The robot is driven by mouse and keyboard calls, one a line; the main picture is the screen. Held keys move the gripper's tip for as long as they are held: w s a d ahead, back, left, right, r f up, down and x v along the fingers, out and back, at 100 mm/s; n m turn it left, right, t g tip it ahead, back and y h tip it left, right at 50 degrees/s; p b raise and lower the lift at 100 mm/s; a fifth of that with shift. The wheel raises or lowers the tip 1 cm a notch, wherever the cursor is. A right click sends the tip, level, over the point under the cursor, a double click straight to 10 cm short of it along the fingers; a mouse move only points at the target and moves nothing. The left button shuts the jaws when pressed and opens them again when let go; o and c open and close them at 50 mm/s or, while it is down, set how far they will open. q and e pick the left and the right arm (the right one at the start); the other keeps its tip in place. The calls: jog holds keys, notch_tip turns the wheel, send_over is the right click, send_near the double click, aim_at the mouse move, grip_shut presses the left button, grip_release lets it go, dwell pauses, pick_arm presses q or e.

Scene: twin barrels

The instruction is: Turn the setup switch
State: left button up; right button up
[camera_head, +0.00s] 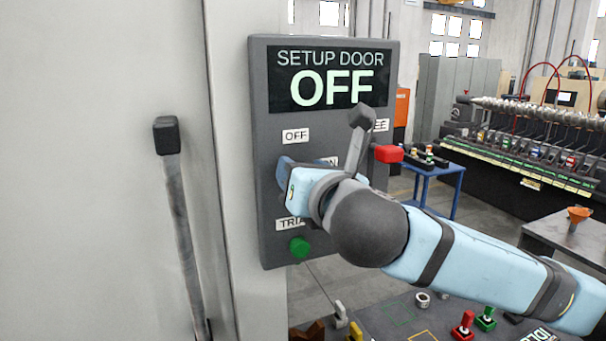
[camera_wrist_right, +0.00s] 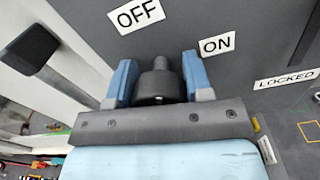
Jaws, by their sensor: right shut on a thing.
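A grey control panel (camera_head: 262,225) has a display (camera_head: 322,78) that reads "SETUP DOOR OFF". The setup switch is a dark round knob (camera_wrist_right: 160,80) below the "OFF" label (camera_wrist_right: 138,14) and left of the "ON" label (camera_wrist_right: 216,44) in the right wrist view. My right gripper (camera_wrist_right: 161,76) has its two blue fingers on either side of the knob and is shut on it. In the head view my right gripper (camera_head: 284,172) and its wrist hide the knob. My left gripper is not in view.
A red button (camera_head: 387,153) sticks out at the panel's right edge and a green button (camera_head: 299,247) sits low on it. A door handle bar (camera_head: 178,215) stands left of the panel. A blue table (camera_head: 436,171) and machinery stand behind at right.

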jog(key=m, duration=0.7)
jog(key=shift+m, duration=0.3)
jog(key=m, duration=0.6)
jog(key=shift+d, duration=0.1)
jog(key=shift+m, duration=0.3)
jog(key=o, duration=0.9)
jog(key=shift+o, duration=0.2)
jog(key=shift+f, duration=0.1)
